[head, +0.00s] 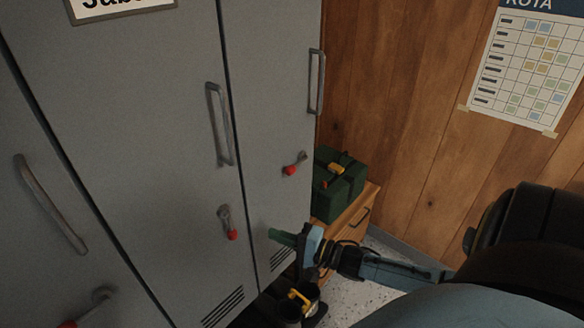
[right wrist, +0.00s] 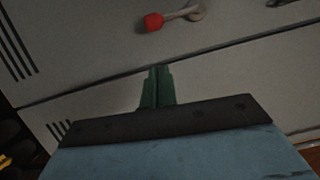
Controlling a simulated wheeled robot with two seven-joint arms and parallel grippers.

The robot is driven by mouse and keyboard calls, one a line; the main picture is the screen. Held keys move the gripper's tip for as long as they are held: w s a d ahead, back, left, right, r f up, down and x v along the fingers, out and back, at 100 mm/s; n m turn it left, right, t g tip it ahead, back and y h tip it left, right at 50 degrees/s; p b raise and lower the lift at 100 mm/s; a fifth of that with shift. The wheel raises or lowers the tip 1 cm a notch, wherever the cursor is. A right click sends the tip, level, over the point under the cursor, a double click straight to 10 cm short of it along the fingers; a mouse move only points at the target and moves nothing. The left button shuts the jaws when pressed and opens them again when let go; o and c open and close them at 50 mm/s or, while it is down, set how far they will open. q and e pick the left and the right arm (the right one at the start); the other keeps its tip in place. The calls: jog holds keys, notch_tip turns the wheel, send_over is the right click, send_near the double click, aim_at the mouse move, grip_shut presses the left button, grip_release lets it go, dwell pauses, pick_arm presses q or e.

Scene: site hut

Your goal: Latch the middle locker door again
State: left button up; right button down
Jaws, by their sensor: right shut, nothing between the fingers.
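The middle locker door (head: 165,150) is grey, with a sign at its top and a bar handle (head: 220,125). It looks flush with its neighbours. Its latch lever (head: 228,222) hangs down along the door, red tip lowest; in the right wrist view the lever (right wrist: 177,16) lies above my fingers, red tip to the left. My right gripper (head: 283,238), with green fingers, is shut and empty. It is in front of the right door near the seam, right of and slightly below the lever, apart from it. In the right wrist view the fingers (right wrist: 157,88) are together. My left gripper is out of view.
The right door's latch (head: 294,164) and left door's latch (head: 90,305) point sideways to the left. A green box (head: 338,182) stands on a wooden cabinet (head: 345,205) beyond the lockers. Dark boots (head: 285,305) are on the floor below. A rota (head: 525,70) hangs on the wood wall.

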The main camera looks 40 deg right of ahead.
jog(key=w+a, duration=0.5)
jog(key=shift+r, duration=0.15)
